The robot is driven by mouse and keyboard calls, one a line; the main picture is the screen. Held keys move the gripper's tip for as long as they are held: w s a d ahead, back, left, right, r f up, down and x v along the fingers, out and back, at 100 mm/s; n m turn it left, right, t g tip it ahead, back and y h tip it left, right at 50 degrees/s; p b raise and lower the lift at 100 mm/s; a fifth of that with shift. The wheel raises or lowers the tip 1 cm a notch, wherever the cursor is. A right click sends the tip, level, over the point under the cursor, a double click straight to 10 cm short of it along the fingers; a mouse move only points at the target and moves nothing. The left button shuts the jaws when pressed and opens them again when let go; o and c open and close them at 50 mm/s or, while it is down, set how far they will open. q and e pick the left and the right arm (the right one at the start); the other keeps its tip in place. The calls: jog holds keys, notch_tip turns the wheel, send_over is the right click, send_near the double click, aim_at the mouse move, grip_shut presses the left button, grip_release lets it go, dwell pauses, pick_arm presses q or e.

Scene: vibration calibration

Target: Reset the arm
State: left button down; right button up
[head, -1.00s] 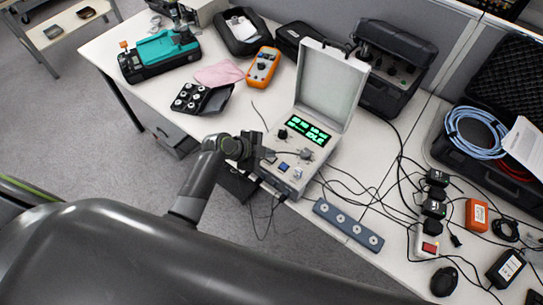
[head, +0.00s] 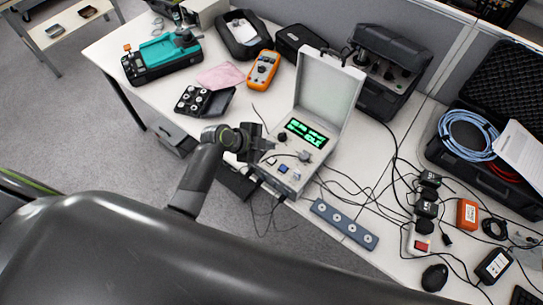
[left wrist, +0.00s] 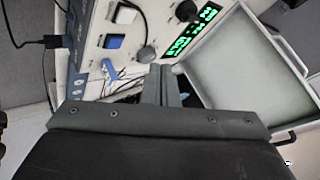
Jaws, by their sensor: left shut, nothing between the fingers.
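My left gripper (head: 262,146) is at the front left of the grey calibrator box (head: 322,160), close to its control panel. Its fingers are shut with nothing between them; the shut fingers (left wrist: 162,84) also show in the left wrist view, in front of the panel. The box's lid stands open, and its green display (head: 307,133) is lit. In the left wrist view the panel shows a blue square button (left wrist: 114,41), a white square button (left wrist: 125,14) and a black knob (left wrist: 187,10). Whether the fingers touch the panel I cannot tell. My right gripper does not show.
A blue-grey strip with round fittings (head: 343,224) lies in front of the box. Black cables spread over the table to its right. An orange multimeter (head: 263,70), a pink cloth (head: 220,75) and a black tray (head: 204,101) lie behind the left arm.

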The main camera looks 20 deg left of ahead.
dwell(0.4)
pick_arm(q)
jog(key=s+a+r+n+g+y, duration=0.1)
jog(key=s+a+r+n+y, duration=0.2)
jog(key=s+a+n, duration=0.45)
jog(key=s+a+r+n+g+y, duration=0.15)
jog(key=s+n, duration=0.35)
jog(key=s, duration=0.6)
jog(key=s+a+r+n+y, duration=0.35)
jog(key=s+a+n, duration=0.2)
jog(key=s, duration=0.45)
notch_tip(320, 180, down, 32)
jog(key=a+g+b, duration=0.1)
jog(key=g+b, duration=0.1)
jog(key=b, duration=0.4)
jog(key=s+f+b, duration=0.2)
jog(key=s+f, duration=0.5)
jog(key=f, duration=0.2)
jog(key=s+d+f+b, duration=0.1)
jog(key=s+f+b, duration=0.1)
jog(key=s+f, duration=0.6)
notch_tip(320, 180, down, 2)
jog(key=shift+f+g+h, duration=0.25)
jog(key=shift+g+h, duration=0.05)
jog(key=shift+g, duration=0.15)
